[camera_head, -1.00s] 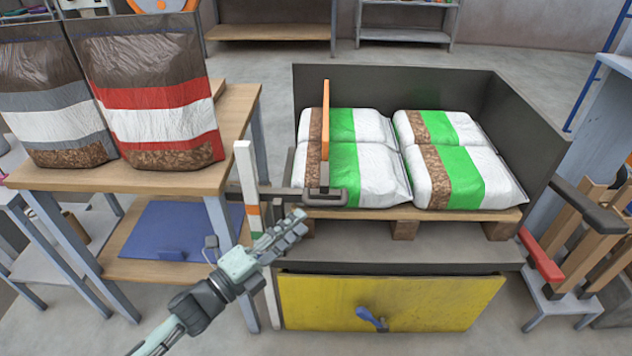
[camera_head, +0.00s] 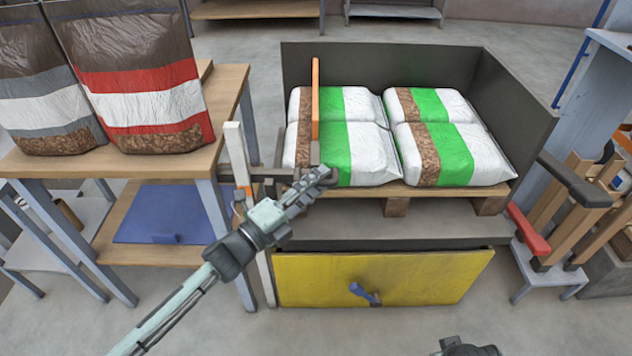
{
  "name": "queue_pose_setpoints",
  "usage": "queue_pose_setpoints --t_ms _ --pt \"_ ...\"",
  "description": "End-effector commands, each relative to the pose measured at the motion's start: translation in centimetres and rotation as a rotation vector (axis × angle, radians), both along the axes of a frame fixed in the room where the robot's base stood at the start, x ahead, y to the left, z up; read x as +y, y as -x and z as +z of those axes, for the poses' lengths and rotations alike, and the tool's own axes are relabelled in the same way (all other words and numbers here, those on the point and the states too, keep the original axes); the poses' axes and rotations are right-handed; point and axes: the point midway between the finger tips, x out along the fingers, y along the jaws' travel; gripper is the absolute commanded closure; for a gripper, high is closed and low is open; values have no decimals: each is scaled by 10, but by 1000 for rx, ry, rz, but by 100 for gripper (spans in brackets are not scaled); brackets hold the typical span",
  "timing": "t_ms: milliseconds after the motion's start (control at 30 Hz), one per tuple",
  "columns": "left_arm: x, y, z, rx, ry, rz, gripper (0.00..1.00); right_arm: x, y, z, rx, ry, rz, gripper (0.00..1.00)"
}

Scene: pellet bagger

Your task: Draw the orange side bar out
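The orange side bar (camera_head: 315,98) stands upright at the front left of the dark-walled bay, in front of the white and green bags. Its lower end is hidden behind my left gripper (camera_head: 324,176). The gripper reaches in from the lower left, and its fingertips overlap the foot of the bar and the dark bracket (camera_head: 262,171) there. I cannot tell whether the fingers touch either one or how far apart they are. My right gripper's fingers are not in view; only a dark piece of mine shows at the bottom edge.
Several bags (camera_head: 450,155) lie on a wooden pallet (camera_head: 397,206) in the bay. Below is a yellow drawer front (camera_head: 420,278) with a blue handle (camera_head: 362,292). A white post (camera_head: 236,150) stands left of the bracket. A wooden table (camera_head: 228,92) holds two large bags.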

Motion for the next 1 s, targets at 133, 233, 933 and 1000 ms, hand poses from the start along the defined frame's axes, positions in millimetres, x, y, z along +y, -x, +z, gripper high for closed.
queue_pose_setpoints --t_ms 133,233,933,1000 --pt "0 0 0 0 0 0 87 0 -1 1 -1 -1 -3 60" --pt "0 0 0 0 0 0 100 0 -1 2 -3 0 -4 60" --pt "70 0 -3 0 -5 4 100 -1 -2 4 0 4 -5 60" --pt "92 0 -4 1 -5 4 100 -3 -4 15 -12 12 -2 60"
